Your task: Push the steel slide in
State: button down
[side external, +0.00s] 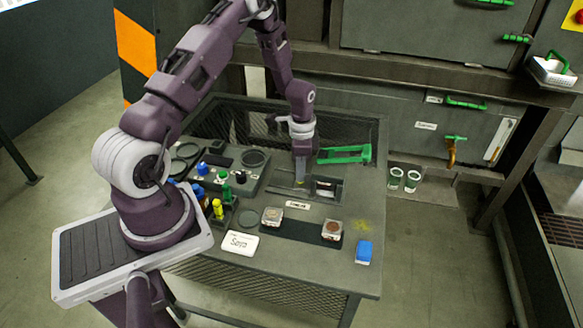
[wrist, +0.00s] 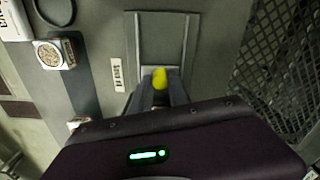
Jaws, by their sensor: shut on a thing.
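The steel slide (wrist: 161,38) is a flat grey plate between two straight rails in the wrist view. In the side external view, its grey plate (side external: 287,180) lies in the table top beside an opening with a pale edge (side external: 325,187). My gripper (side external: 300,184) points down over the slide. In the wrist view, the fingers of my gripper (wrist: 160,88) are close together around a yellow knob (wrist: 160,77) at the near end of the plate. The fingers and wrist housing hide the area below the knob, so how far the slide is in cannot be told.
A small label (side external: 297,205) lies in front. Two square tins (side external: 332,230) sit on a dark strip, with a blue block (side external: 364,251) to the right. Bottles (side external: 217,209) and knobs crowd the left.

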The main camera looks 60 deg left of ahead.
aim_at(306, 182)
jog(key=shift+w+d+r, duration=0.1)
jog(key=shift+w+d, duration=0.5)
jog(key=shift+w, duration=0.1)
jog(key=c, duration=1.3)
grip_release()
jog(key=shift+o, duration=0.2)
jog(key=shift+s, duration=0.15)
notch_tip(306, 182, up, 7)
